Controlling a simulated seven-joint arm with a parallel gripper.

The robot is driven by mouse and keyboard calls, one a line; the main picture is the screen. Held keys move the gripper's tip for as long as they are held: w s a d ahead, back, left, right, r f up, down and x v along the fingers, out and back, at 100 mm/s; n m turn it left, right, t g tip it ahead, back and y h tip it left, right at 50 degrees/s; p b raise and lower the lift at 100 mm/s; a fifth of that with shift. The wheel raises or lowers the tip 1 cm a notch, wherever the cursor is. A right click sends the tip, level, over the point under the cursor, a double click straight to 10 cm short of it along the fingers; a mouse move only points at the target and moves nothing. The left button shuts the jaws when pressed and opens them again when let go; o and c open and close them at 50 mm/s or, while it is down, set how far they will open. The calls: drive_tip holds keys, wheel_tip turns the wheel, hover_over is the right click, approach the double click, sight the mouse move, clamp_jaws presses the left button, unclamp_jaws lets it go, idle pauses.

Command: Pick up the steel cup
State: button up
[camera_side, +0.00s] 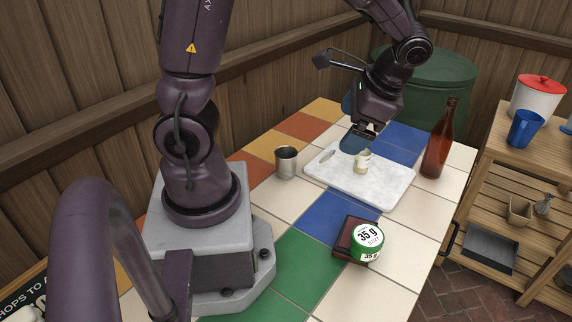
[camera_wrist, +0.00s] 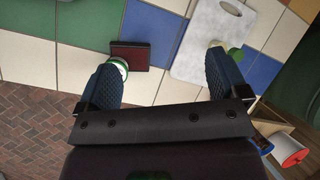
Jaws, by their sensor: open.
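The steel cup (camera_side: 286,162) stands upright on the tiled table, left of the white marble board (camera_side: 396,188). I cannot make it out in the wrist view. My gripper (camera_side: 356,143) is above the back part of the board, to the right of the cup and apart from it. In the wrist view the two blue fingers of my gripper (camera_wrist: 163,72) are spread wide, with nothing held between them.
A small pale jar (camera_side: 363,161) stands on the board, close to my gripper in the side view. A brown bottle (camera_side: 439,142) stands right of the board. A green-and-white tin (camera_side: 367,243) sits at a dark red box (camera_side: 345,232) nearer the camera.

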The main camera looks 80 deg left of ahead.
drive_tip(key=a+f+m+g+y, duration=0.3)
drive_tip(key=a+f+g+y, duration=0.15)
drive_tip(key=f, duration=0.55)
drive_tip(key=m+g+y, duration=0.3)
drive_tip(key=m+y, duration=0.1)
drive_tip(key=y, duration=0.2)
approach(286, 152)
drive_tip(key=d, duration=0.1)
drive_tip(key=d+r, duration=0.1)
drive_tip(key=d, duration=0.1)
drive_tip(key=w+d, duration=0.1)
drive_tip(key=d, duration=0.1)
drive_tip(key=shift+w+r, duration=0.1)
drive_tip(key=shift+r, duration=0.3)
drive_tip(key=shift+s+a+f, duration=0.1)
drive_tip(key=shift+s+a, duration=0.1)
drive_tip(key=x, duration=1.2)
drive_tip(key=shift+a, duration=0.25)
drive_tip(key=c, duration=1)
